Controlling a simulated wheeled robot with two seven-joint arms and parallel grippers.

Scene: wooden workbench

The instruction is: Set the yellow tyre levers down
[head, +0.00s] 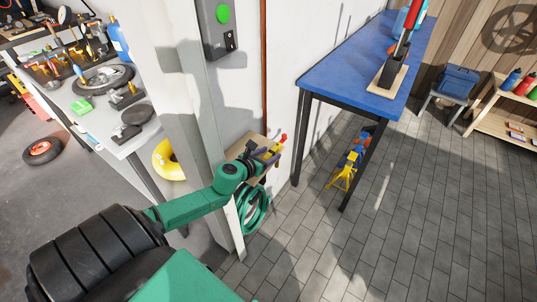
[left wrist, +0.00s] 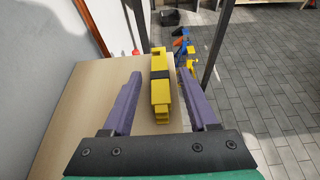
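The yellow tyre levers (left wrist: 160,95) form a bundle with a black band around the middle. In the left wrist view they lie between the two purple fingers of my left gripper (left wrist: 163,100), over a wooden shelf (left wrist: 75,115). There is a visible gap on both sides, so the gripper is open around them and not gripping. In the head view my left gripper (head: 268,157) is at the small wooden shelf by the white wall, where a bit of yellow shows beside the fingers. Whether the levers rest fully on the board cannot be told. My right gripper is not in view.
A red-tipped thing (head: 284,138) stands near the shelf. A green coiled hose (head: 255,208) hangs below it. A white post (head: 190,90) stands close to my left arm. A blue workbench (head: 345,75) and a yellow jack stand (head: 343,174) are to the right. The tiled floor is mostly clear.

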